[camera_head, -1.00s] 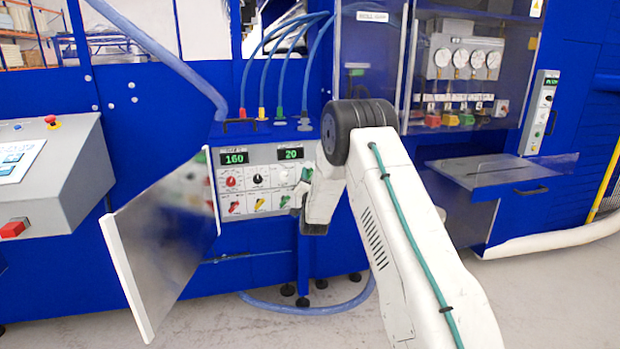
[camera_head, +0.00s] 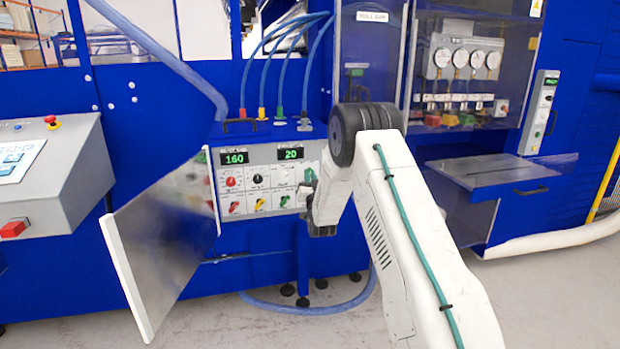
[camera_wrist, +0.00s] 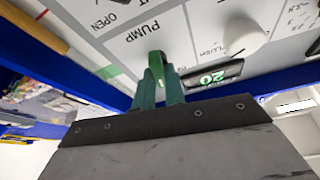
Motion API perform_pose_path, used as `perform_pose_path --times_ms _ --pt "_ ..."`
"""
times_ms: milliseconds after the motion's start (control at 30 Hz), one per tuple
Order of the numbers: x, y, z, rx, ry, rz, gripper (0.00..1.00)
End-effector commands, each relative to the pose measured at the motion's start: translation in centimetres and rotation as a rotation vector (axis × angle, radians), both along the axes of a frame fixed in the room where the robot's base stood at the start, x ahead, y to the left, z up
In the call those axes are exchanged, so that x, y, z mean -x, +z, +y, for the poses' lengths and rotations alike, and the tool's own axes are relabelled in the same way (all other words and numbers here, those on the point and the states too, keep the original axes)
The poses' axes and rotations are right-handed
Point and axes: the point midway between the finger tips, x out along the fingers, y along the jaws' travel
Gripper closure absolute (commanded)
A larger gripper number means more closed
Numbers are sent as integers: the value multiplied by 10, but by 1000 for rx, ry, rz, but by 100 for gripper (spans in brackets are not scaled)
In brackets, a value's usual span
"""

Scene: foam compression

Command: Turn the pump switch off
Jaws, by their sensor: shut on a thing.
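The pump switch (camera_wrist: 157,62) is a green knob beside the upside-down word PUMP in the wrist view. My gripper (camera_wrist: 161,84) has its two green fingers closed around this knob, one on each side. In the head view, my wrist (camera_head: 322,205) stands at the right edge of the control panel (camera_head: 243,207) and hides part of it. A white knob (camera_wrist: 243,36) and a green display (camera_wrist: 212,77) sit close to the switch in the wrist view.
An open panel door (camera_head: 160,245) stands out to the left of the panel. Several hoses enter the top of the blue box. A grey console (camera_head: 60,180) is at the far left, and a shelf (camera_head: 500,172) juts out at the right.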

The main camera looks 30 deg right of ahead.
Motion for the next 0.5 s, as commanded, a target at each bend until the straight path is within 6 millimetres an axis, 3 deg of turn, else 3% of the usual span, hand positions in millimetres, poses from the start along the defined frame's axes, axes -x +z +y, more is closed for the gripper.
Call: perform_pose_path --times_ms 500 --pt "0 0 -1 452 0 130 100"
